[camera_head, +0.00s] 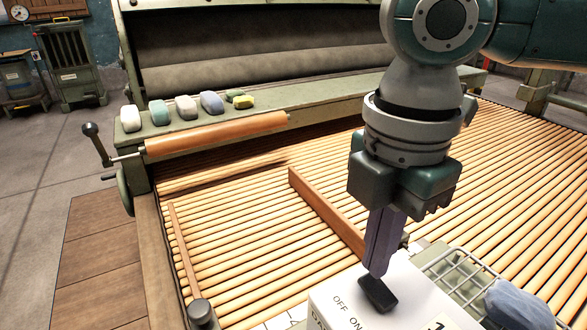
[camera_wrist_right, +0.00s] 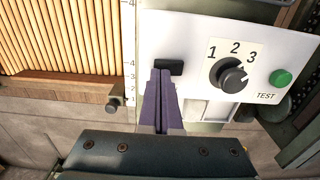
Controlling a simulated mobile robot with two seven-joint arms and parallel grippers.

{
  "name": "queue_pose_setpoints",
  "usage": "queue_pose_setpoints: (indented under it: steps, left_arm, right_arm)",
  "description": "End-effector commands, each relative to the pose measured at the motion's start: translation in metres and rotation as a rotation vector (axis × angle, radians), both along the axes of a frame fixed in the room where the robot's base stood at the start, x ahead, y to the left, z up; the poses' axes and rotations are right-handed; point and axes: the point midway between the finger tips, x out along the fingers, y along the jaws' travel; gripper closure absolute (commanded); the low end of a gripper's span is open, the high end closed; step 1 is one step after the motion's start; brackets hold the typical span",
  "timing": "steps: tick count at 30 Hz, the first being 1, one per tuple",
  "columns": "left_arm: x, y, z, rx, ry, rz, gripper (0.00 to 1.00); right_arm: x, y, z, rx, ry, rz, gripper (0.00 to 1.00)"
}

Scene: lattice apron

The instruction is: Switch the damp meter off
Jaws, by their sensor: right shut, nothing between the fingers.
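The damp meter (camera_head: 335,318) is a white box at the bottom of the head view, marked OFF and ON. Its black switch (camera_head: 378,295) lies beside those words; which way it is set I cannot tell. In the right wrist view the meter's panel (camera_wrist_right: 200,28) carries the black switch (camera_wrist_right: 175,67), a black knob (camera_wrist_right: 229,75) marked 1, 2, 3 and a green TEST button (camera_wrist_right: 281,77). My right gripper (camera_head: 378,273) is shut and empty, pointing down with its purple fingertips (camera_wrist_right: 160,74) at the switch, touching it or very close. My left gripper is not in view.
A slatted wooden bed (camera_head: 240,240) with an upright wooden bar (camera_head: 325,212) lies behind the meter. A wire basket (camera_head: 450,268) with a blue-grey lump (camera_head: 518,305) stands right of it. Several soap-like blocks (camera_head: 186,107) sit on the far ledge beside an orange roller (camera_head: 215,134).

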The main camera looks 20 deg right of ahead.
Motion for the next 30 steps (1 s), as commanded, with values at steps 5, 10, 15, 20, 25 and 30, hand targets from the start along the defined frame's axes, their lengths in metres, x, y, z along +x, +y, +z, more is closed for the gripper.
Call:
queue_pose_setpoints:
  steps: [5,10,15,20,25,30]
  left_arm:
    - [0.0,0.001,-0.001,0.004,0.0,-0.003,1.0]
    - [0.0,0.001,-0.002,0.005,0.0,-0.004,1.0]
    - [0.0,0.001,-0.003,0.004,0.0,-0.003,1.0]
    - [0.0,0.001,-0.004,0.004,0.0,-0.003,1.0]
    - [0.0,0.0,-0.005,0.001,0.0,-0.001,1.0]
    - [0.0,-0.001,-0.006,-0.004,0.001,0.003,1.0]
  right_arm:
    - [0.0,0.0,-0.002,0.0,0.0,0.0,1.0]
    - [0.0,0.0,-0.005,0.0,0.0,0.0,1.0]
    - [0.0,0.0,-0.008,0.0,0.0,0.0,1.0]
    - [0.0,0.0,-0.01,0.0,0.0,0.0,1.0]
    - [0.0,0.0,-0.013,0.0,0.0,0.0,1.0]
    - [0.0,0.0,-0.015,0.001,0.001,0.0,1.0]
